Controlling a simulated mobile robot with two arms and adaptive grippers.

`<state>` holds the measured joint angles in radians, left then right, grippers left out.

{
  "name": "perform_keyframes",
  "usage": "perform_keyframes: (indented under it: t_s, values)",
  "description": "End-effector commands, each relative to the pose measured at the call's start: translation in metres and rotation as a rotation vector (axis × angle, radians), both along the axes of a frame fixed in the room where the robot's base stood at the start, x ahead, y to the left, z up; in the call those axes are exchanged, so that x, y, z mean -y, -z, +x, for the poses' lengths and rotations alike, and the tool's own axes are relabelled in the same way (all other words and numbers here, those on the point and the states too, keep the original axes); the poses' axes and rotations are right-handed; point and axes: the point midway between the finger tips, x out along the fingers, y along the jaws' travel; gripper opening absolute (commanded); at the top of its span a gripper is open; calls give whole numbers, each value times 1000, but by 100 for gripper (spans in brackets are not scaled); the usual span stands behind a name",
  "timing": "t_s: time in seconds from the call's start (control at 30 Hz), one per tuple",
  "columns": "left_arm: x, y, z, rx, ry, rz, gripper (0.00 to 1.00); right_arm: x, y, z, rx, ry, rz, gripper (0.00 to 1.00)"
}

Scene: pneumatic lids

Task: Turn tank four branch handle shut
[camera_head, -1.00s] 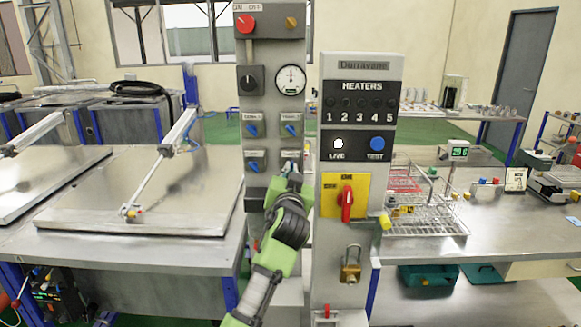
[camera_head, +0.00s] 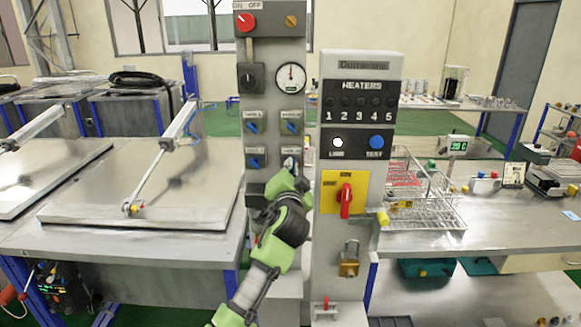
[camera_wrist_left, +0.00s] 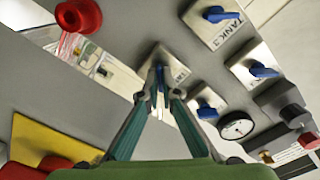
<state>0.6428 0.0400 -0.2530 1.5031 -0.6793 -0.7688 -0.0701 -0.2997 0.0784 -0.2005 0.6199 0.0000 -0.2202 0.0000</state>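The tank four branch handle (camera_wrist_left: 160,74) is a blue lever on a pale label plate, at the lower right of the handle group on the grey column (camera_head: 270,60). My left gripper (camera_head: 289,175) reaches it from below and covers much of it in the head view. In the left wrist view my left gripper (camera_wrist_left: 160,98) has its fingers close together around the lever, seemingly shut on it. The plate's number is hidden; the neighbouring plate reads TANK 3, with its own blue handle (camera_wrist_left: 218,15). My right gripper is not in view.
Two more blue handles (camera_head: 254,126) (camera_head: 291,126) sit just above, below a black knob (camera_head: 250,77) and a gauge (camera_head: 290,77). To the right, a heater cabinet (camera_head: 340,230) carries a red switch (camera_head: 346,200) and a padlock (camera_head: 349,262). Metal tank lids (camera_head: 190,190) lie left.

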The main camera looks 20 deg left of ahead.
Motion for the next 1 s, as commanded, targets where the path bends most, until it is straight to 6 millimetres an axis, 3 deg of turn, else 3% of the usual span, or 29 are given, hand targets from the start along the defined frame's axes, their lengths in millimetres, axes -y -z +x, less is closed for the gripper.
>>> perform_keyframes:
  t_s: [0.03,0.3,0.37,0.4,0.77,1.0]
  values:
    - [-1,-7,0,13,0,7,0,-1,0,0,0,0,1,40]
    - [-1,-8,0,13,0,7,0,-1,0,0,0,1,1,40]
    - [-1,-8,0,13,0,7,20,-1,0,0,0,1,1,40]
    - [-1,-7,0,12,-1,7,21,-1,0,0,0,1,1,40]
    - [0,-3,-1,4,-1,2,21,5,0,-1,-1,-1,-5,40]
    - [7,-1,-23,4,1,1,21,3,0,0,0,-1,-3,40]
